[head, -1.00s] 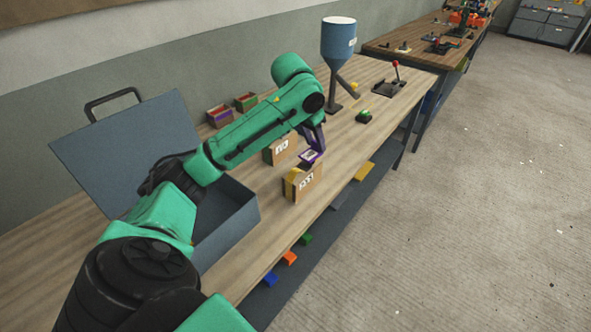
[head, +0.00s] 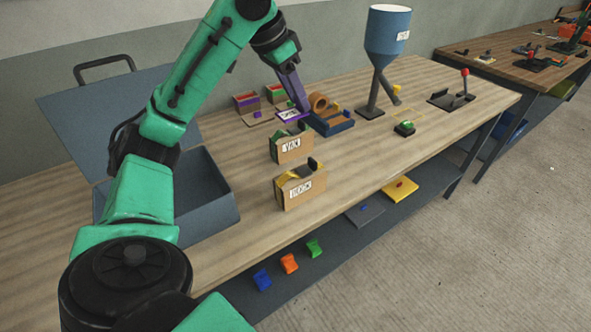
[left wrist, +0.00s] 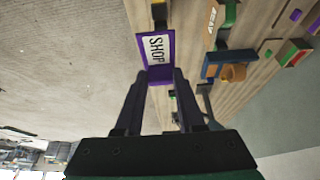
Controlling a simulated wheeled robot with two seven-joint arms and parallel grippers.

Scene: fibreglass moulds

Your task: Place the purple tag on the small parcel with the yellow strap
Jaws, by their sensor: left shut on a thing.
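My left gripper (head: 292,103) is shut on the purple tag (head: 288,114), a flat piece with a white label. In the left wrist view the tag (left wrist: 156,50) reads SHOP, between the fingertips (left wrist: 160,78). The small parcel with the yellow strap (head: 301,192) stands near the table's front edge, in front of and apart from the tag. It is a brown box with a white label, and a black piece stands on top. Yellow and brown parts (left wrist: 158,14) at the top of the left wrist view seem to be this parcel, partly hidden. My right gripper is out of view.
A brown parcel with a green strap (head: 291,148), labelled VAN, stands between the tag and the yellow-strapped parcel. A blue holder with a brown roll (head: 334,124) is right of the tag. An open blue-grey case (head: 215,205) is at the left. Two small boxes (head: 247,101) stand behind.

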